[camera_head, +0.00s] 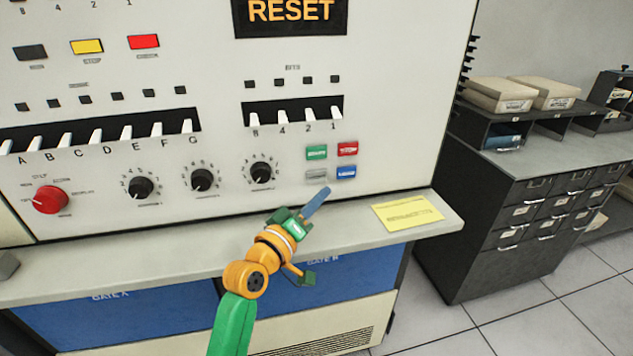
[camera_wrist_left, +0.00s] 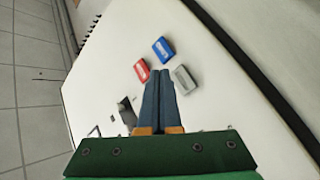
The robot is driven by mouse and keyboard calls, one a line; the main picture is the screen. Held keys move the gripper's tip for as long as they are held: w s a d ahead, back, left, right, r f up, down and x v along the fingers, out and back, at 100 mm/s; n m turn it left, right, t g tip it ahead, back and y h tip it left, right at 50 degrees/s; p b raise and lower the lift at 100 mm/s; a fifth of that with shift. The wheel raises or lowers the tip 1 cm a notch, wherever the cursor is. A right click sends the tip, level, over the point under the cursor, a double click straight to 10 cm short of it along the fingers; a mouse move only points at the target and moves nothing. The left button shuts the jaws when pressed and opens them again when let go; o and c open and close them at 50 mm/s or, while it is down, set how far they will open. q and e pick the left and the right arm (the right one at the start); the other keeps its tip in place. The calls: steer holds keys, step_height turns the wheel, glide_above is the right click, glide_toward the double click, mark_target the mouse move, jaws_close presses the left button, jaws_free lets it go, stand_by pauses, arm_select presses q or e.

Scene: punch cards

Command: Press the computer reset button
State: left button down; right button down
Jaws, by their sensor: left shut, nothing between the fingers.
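A small cluster of buttons sits low on the right of the console panel: green (camera_head: 316,152), red (camera_head: 347,149), grey (camera_head: 316,174) and blue (camera_head: 346,172). Their labels are too small to read. A dark sign (camera_head: 291,14) above shows RESET in orange letters. My left gripper (camera_head: 324,191) is shut and empty, its blue fingers just below the grey and blue buttons in the head view. In the left wrist view, the shut fingertips (camera_wrist_left: 158,74) point among the red (camera_wrist_left: 141,70), blue (camera_wrist_left: 163,49) and grey (camera_wrist_left: 185,80) buttons. The green button is not visible there. I cannot tell whether they touch anything.
A ledge (camera_head: 150,268) juts out below the panel, with a yellow note (camera_head: 408,213) on it. Knobs (camera_head: 262,173) and toggle switches (camera_head: 294,115) lie left of and above the buttons. A dark drawer cabinet (camera_head: 525,215) stands at right.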

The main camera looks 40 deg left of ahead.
mark_target(324, 174)
arm_select(q)
steer(key=shift+w+a+f, duration=0.1)
steer(key=shift+w+a, duration=0.7)
steer(key=shift+w+a+b, duration=0.3)
steer(key=shift+w+a, duration=0.05)
steer(key=shift+a, duration=0.1)
stand_by(1.2)
steer(key=shift+w+a, duration=0.25)
steer(key=shift+a, duration=0.05)
steer(key=shift+w+a, duration=0.25)
steer(key=shift+a, duration=0.05)
stand_by(0.6)
steer(key=shift+r, duration=0.2)
steer(key=shift+s+d+p, duration=0.3)
steer(key=shift+s+d, duration=0.25)
steer(key=shift+d, duration=0.05)
